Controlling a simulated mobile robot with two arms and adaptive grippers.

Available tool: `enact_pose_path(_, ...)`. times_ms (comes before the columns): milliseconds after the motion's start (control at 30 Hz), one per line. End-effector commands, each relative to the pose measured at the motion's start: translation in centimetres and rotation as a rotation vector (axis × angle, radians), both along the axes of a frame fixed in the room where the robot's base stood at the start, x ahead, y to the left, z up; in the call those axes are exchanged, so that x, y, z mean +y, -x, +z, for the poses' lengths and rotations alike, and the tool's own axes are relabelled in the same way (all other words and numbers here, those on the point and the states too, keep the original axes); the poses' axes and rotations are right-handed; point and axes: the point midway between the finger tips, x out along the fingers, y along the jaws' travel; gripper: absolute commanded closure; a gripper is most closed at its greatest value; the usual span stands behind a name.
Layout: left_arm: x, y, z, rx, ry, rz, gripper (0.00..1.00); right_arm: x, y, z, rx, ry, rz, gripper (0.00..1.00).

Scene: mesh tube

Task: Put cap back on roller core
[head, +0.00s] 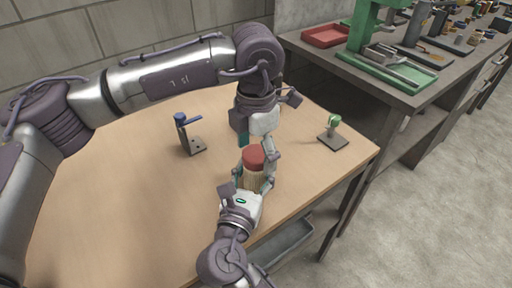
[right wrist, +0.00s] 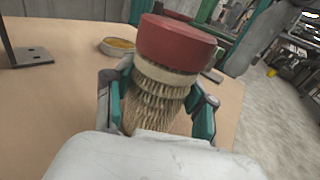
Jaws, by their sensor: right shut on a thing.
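The roller core (head: 252,181) is a beige, bristly cylinder standing upright over the table; it also shows in the right wrist view (right wrist: 155,104). The red cap (head: 254,157) sits on its top end, above a pale band, and looks slightly tilted in the right wrist view (right wrist: 175,42). My right gripper (head: 253,180) is shut around the core's sides below the cap; its teal fingers flank the core. My left gripper (head: 256,146) comes down from above, its fingers spread on either side behind the cap. Whether they touch the cap is hard to tell.
A blue-topped bracket (head: 188,135) stands left on the wooden table (head: 110,190). A green-topped stand (head: 333,133) is at the right edge. A yellow-filled tin (right wrist: 118,47) lies behind the core. A bench with a red tray (head: 325,36) and green press is at back right.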

Motion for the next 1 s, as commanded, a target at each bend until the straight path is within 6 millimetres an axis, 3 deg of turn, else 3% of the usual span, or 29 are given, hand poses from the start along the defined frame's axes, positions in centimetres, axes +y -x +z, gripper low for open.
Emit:
enact_pose_path(33,0.01,0.00,0.01,0.000,0.000,0.000,0.28,0.00,0.00,0.01,0.000,0.000,0.000,1.00)
enact_pose_path(333,0.01,0.00,0.02,0.000,0.000,0.000,0.78,0.00,0.00,0.01,0.000,0.000,0.000,1.00)
enact_pose_path(533,0.01,0.00,0.02,0.000,0.000,-0.003,0.82,0.00,0.00,0.01,0.000,0.000,0.000,1.00)
enact_pose_path(567,0.01,0.00,0.02,0.000,0.000,-0.003,0.37,0.00,0.00,0.01,0.000,0.000,0.000,1.00)
enact_pose_path(700,0.01,0.01,0.02,0.000,0.000,-0.003,0.13,0.00,0.00,0.01,0.000,0.000,0.000,1.00)
enact_pose_path(1000,0.00,0.00,0.04,0.000,0.000,-0.003,0.11,0.00,0.00,0.01,0.000,0.000,0.000,1.00)
